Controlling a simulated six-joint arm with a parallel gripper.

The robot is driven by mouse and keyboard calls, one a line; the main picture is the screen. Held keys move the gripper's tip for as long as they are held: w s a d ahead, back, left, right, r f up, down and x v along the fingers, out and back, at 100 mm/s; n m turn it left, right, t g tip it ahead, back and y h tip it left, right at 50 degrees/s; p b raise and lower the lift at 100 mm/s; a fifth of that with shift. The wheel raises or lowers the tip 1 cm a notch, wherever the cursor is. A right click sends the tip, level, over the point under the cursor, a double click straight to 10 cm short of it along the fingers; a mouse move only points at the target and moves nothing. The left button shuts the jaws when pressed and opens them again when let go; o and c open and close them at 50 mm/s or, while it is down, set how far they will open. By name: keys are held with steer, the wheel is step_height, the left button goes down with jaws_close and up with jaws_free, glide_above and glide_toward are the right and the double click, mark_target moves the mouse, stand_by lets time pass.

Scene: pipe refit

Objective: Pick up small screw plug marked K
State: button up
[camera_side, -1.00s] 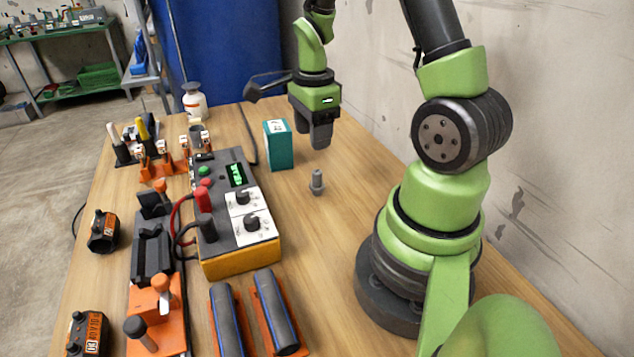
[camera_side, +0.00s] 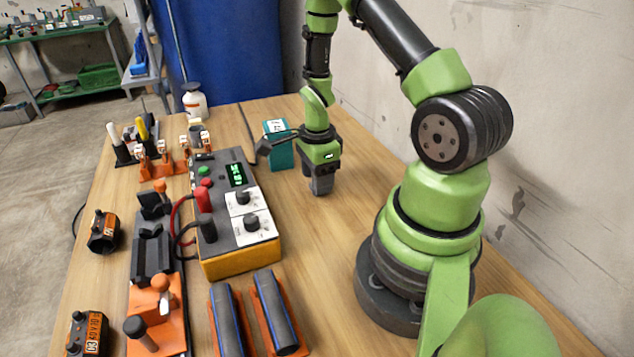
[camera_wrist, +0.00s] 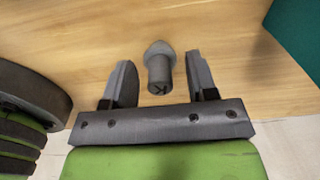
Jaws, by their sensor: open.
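The small screw plug marked K (camera_wrist: 159,67) is grey, and its K mark faces the camera in the wrist view. It stands on the wooden table between the two fingers of my gripper (camera_wrist: 160,80). The fingers are open, with a gap visible on both sides of the plug. In the side view my gripper (camera_side: 321,188) points down low over the table and hides the plug.
A teal box (camera_side: 279,150) stands close behind my gripper. A control unit with knobs and a green display (camera_side: 232,215) sits to the left. Two dark pipes in orange holders (camera_side: 275,312) lie in front. The table right of my gripper is clear.

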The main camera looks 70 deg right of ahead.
jaws_close()
steer(key=shift+r, duration=0.15)
